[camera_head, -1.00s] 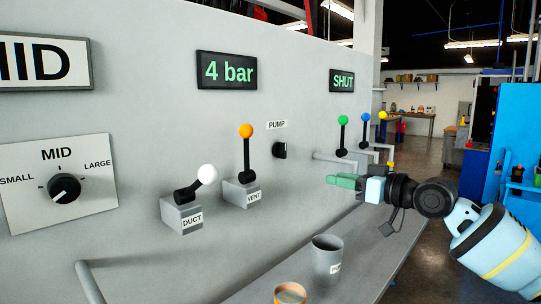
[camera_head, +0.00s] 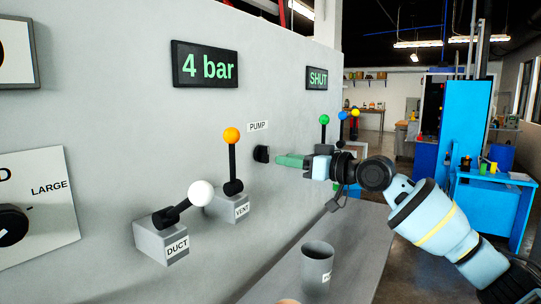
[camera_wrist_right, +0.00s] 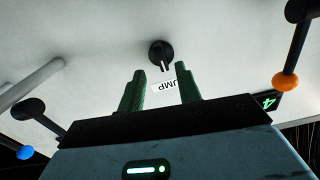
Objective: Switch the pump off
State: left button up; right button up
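The pump switch is a small black knob (camera_head: 261,154) on the grey wall panel, just below the PUMP label (camera_head: 258,126). My right gripper (camera_head: 281,160) has its green fingers pointing at the knob, close to its right side in the head view. In the right wrist view the fingers (camera_wrist_right: 161,74) are spread apart with nothing between them. The round knob (camera_wrist_right: 161,52) shows beyond the fingertips, centred between them, with a light mark on it. The gripper appears apart from the knob. My left gripper is not in view.
The VENT lever (camera_head: 232,163) with an orange ball and the DUCT lever (camera_head: 183,207) with a white ball stand left of the knob. Levers with green (camera_head: 324,119), blue and yellow balls are behind my gripper. A grey cup (camera_head: 317,265) stands on the ledge (camera_head: 345,250) below.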

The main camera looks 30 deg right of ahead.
aim_at(268, 156)
jog(key=shift+p+x, duration=0.5)
jog(key=shift+x, duration=2.6)
